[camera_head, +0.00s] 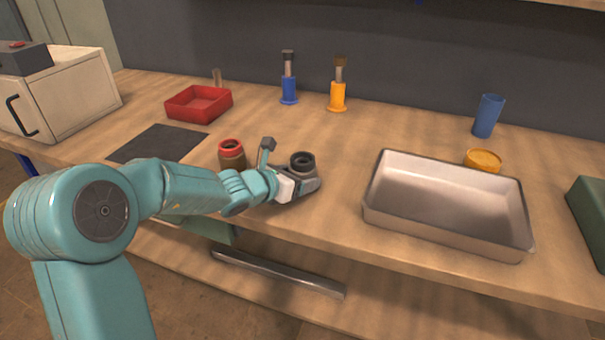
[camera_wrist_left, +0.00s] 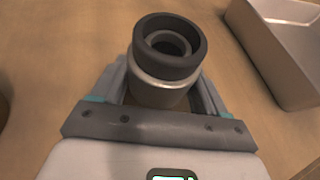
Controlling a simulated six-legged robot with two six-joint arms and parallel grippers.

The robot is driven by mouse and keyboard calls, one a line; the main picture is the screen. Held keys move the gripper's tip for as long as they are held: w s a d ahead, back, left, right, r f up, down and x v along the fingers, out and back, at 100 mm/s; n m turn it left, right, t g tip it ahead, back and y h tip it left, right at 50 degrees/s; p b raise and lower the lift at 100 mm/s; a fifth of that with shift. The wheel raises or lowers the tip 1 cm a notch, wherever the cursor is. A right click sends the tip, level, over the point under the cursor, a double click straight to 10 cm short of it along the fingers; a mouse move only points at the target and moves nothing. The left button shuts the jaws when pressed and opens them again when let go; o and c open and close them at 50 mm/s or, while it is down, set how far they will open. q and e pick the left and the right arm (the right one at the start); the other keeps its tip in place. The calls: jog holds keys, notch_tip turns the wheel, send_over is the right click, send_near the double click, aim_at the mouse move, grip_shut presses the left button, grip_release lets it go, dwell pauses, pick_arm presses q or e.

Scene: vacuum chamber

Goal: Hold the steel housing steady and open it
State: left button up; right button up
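The steel housing (camera_wrist_left: 158,92) is a short upright metal cylinder with a dark ring on top and an opening in its middle. It stands near the front of the wooden bench and also shows in the head view (camera_head: 302,163). My left gripper (camera_head: 300,183) is low over the bench with one finger on each side of the housing. In the left wrist view the fingers of my left gripper (camera_wrist_left: 162,100) lie close against its lower body. The finger tips are partly hidden behind it. My right gripper is not in view.
A red-topped dark cylinder (camera_head: 231,153) stands just left of my left gripper. A steel tray (camera_head: 440,226) lies to the right, with a yellow round piece (camera_head: 483,159) behind it. A red bin (camera_head: 185,117), a blue stand (camera_head: 289,91) and a yellow stand (camera_head: 337,97) are farther back.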

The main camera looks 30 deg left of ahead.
pick_arm(q)
jog(key=shift+r, duration=0.1)
jog(key=shift+c, duration=1.1)
jog(key=shift+r, duration=0.45)
notch_tip(320, 180, up, 27)
jog(key=p, duration=1.9)
jog(key=o, duration=0.7)
jog(key=c, duration=1.1)
jog(key=shift+s, duration=0.1)
